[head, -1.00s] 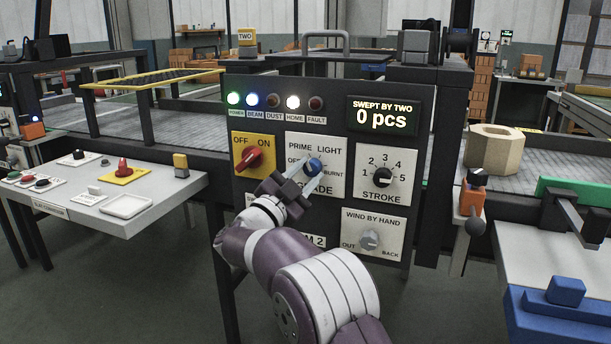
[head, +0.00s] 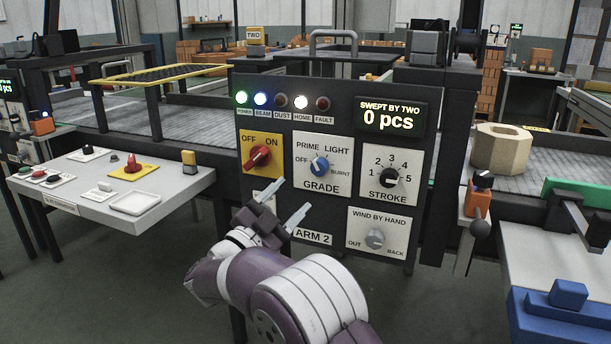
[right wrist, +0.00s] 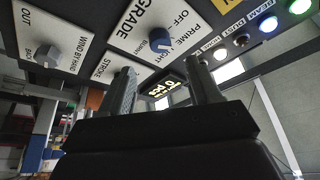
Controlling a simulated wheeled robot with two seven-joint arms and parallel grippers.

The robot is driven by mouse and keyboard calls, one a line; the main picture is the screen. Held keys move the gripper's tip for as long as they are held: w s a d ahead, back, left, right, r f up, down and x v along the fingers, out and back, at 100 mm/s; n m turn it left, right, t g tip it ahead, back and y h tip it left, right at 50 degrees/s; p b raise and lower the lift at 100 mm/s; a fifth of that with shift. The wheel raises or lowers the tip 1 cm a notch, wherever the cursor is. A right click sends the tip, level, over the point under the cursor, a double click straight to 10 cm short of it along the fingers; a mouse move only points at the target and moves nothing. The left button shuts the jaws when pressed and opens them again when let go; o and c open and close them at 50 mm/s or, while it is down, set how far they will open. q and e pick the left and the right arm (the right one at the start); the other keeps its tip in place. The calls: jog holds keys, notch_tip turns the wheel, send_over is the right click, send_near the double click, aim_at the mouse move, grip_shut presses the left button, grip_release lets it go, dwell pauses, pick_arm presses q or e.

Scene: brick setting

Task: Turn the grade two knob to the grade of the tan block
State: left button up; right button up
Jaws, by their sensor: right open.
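The blue grade knob (head: 319,165) sits on its white GRADE plate, with OFF, PRIME, LIGHT and BURNT around it. The tan block (head: 500,150), many-sided with a recessed top, rests on the grey conveyor to the right of the panel. My right gripper (head: 284,205) is open and empty, below and left of the knob and apart from it. Its two fingers also show in the right wrist view (right wrist: 163,92). My left gripper is out of view.
The black panel (head: 337,103) also carries a red OFF/ON knob (head: 257,157), a black STROKE knob (head: 389,178) and a grey WIND BY HAND knob (head: 375,239). Its display reads 0 pcs. A white table (head: 85,184) stands left; an orange-based lever (head: 478,205) stands right.

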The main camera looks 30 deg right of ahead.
jog(key=v, duration=0.4)
